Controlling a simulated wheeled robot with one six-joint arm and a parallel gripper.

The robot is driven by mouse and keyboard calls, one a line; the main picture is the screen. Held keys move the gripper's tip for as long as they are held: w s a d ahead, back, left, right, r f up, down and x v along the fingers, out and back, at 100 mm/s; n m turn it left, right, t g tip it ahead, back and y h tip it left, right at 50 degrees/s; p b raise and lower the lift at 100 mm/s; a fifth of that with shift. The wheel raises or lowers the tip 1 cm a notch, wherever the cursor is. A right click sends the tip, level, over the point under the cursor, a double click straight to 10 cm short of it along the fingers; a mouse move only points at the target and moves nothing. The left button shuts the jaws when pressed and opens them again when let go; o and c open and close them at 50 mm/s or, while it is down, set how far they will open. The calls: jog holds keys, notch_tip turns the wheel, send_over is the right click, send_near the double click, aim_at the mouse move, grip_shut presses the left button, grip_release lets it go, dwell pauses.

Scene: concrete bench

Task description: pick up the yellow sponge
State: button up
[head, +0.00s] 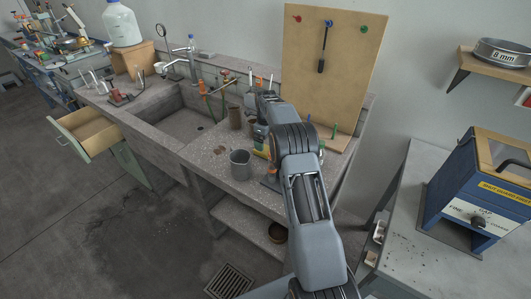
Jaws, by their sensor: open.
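A small yellow patch (261,151) shows on the bench just left of my arm, beside a dark upright shape. I cannot tell whether it is the yellow sponge or part of a bottle, and no other sponge can be made out. My arm reaches from the bottom of the head view up over the right part of the bench. Its links cover the bench behind them. My gripper's fingers cannot be made out behind the arm.
A grey metal cup (240,165) stands near the bench's front edge, with a brown cylinder (235,117) behind it. The sink (178,124) lies left. A pegboard (345,65) stands behind. A blue machine (478,195) stands on the right table. An open drawer (88,133) juts out left.

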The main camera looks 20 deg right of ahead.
aim_at(265, 149)
jog(key=shift+a+f+p, duration=0.1)
jog(key=shift+f+p, duration=0.25)
jog(key=shift+f, duration=2.55)
jog(key=shift+c, duration=0.3)
jog(key=c, duration=0.9)
